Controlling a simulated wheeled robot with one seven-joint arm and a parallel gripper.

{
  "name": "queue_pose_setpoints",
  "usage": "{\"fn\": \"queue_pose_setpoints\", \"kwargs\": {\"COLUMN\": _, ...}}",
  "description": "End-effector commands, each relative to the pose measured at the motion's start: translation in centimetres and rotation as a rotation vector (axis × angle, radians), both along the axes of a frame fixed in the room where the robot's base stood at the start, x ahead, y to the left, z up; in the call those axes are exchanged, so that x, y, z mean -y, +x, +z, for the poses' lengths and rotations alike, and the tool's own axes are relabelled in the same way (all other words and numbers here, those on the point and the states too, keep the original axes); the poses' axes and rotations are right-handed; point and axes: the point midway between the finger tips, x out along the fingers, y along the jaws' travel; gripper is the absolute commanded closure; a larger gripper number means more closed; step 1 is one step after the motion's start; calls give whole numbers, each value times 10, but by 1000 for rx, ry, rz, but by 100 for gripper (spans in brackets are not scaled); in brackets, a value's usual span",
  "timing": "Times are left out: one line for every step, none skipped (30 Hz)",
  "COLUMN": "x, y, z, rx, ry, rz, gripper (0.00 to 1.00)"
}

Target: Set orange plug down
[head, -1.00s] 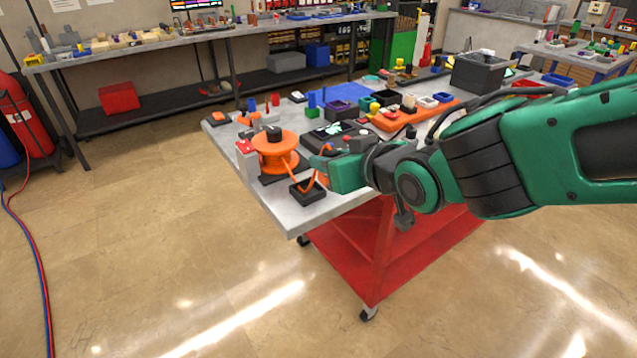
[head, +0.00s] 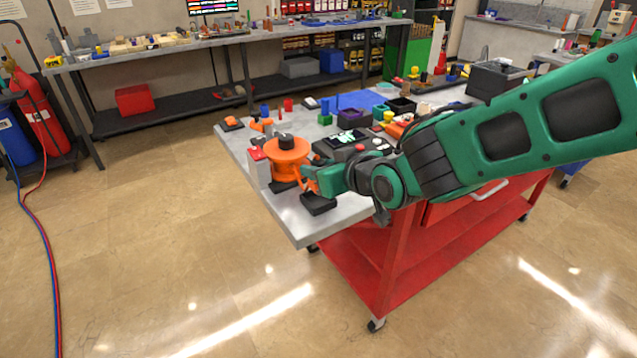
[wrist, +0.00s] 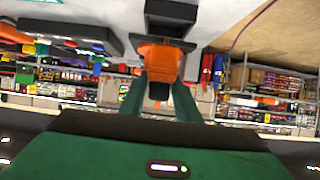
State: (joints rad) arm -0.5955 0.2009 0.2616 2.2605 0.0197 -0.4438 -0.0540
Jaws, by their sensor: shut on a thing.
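The orange plug (wrist: 160,62) is between the two green fingers of my gripper (wrist: 158,92) in the wrist view. My gripper is shut on it. A dark block lies just beyond the plug in that view; I cannot tell whether they touch. In the head view my gripper (head: 312,180) is low over the near left end of the table, beside the large orange spool (head: 290,160). A small black square holder (head: 318,204) sits just below the gripper. Only a little orange shows at the fingers there, so the plug is mostly hidden.
The spool has a dark top and stands by a white block with a red top (head: 258,165). Blue, green and yellow parts crowd the grey tabletop (head: 232,140) behind. The near left table corner is clear. A long workbench (head: 190,44) stands behind.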

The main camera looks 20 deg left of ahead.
Motion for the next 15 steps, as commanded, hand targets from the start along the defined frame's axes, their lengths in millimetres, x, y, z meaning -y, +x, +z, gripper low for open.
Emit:
{"fn": "queue_pose_setpoints", "kwargs": {"x": -1, "y": 3, "z": -2, "rx": -1, "ry": 1, "rz": 0, "gripper": 94}}
{"fn": "queue_pose_setpoints", "kwargs": {"x": -2, "y": 5, "z": -3, "rx": 0, "ry": 0, "rz": 0, "gripper": 94}}
{"fn": "queue_pose_setpoints", "kwargs": {"x": -2, "y": 5, "z": -5, "rx": -1, "ry": -1, "rz": 0, "gripper": 94}}
{"fn": "queue_pose_setpoints", "kwargs": {"x": -2, "y": 6, "z": -6, "rx": -1, "ry": -1, "rz": 0, "gripper": 94}}
{"fn": "queue_pose_setpoints", "kwargs": {"x": -2, "y": 6, "z": -9, "rx": -2, "ry": -1, "rz": 1, "gripper": 94}}
{"fn": "queue_pose_setpoints", "kwargs": {"x": -3, "y": 6, "z": -14, "rx": -2, "ry": -3, "rz": 1, "gripper": 94}}
{"fn": "queue_pose_setpoints", "kwargs": {"x": -3, "y": 6, "z": -18, "rx": -2, "ry": -2, "rz": 2, "gripper": 94}}
{"fn": "queue_pose_setpoints", "kwargs": {"x": -3, "y": 5, "z": -23, "rx": -3, "ry": -3, "rz": 2, "gripper": 94}}
{"fn": "queue_pose_setpoints", "kwargs": {"x": -3, "y": 5, "z": -29, "rx": -3, "ry": -3, "rz": 2, "gripper": 94}}
{"fn": "queue_pose_setpoints", "kwargs": {"x": -3, "y": 5, "z": -32, "rx": -2, "ry": -2, "rz": 2, "gripper": 94}}
{"fn": "queue_pose_setpoints", "kwargs": {"x": -3, "y": 5, "z": -36, "rx": -2, "ry": -2, "rz": 2, "gripper": 94}}
{"fn": "queue_pose_setpoints", "kwargs": {"x": -3, "y": 5, "z": -40, "rx": -2, "ry": -2, "rz": 2, "gripper": 94}}
{"fn": "queue_pose_setpoints", "kwargs": {"x": -3, "y": 5, "z": -42, "rx": -1, "ry": -2, "rz": 2, "gripper": 94}}
{"fn": "queue_pose_setpoints", "kwargs": {"x": -3, "y": 5, "z": -43, "rx": -1, "ry": -2, "rz": 2, "gripper": 94}}
{"fn": "queue_pose_setpoints", "kwargs": {"x": -3, "y": 5, "z": -44, "rx": -1, "ry": -1, "rz": 2, "gripper": 94}}
